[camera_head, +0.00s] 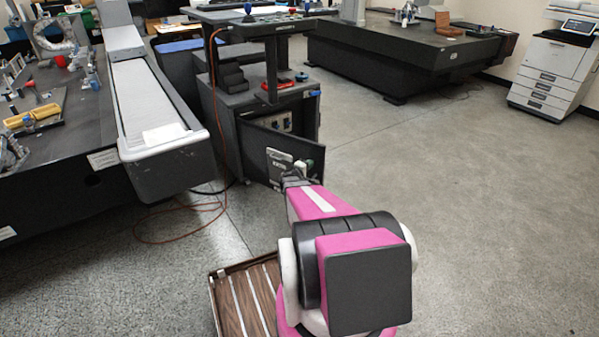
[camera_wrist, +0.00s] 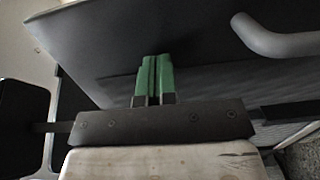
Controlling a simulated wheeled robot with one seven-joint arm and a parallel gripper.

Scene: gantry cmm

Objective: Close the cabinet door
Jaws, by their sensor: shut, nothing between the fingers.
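The cabinet (camera_head: 228,112) is a dark unit on the floor under a raised bench. Its door (camera_head: 257,139) stands open, swung outward toward me, and part of the inside shows behind it. My gripper (camera_head: 309,166) is at the door's lower right part, and my arm hides some of that corner. In the wrist view, my gripper's green fingers (camera_wrist: 154,76) are pressed together with nothing between them. They point at a dark panel (camera_wrist: 130,35), which looks like the door; I cannot tell whether they touch it. A grey curved bar handle (camera_wrist: 275,40) is to the right of the fingers.
A long machine table with a light rail (camera_head: 145,95) stands at the left. An orange cable (camera_head: 180,232) loops on the floor near the cabinet. A dark table (camera_head: 395,52) and a white printer (camera_head: 553,70) are at the back right. The floor at right is clear.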

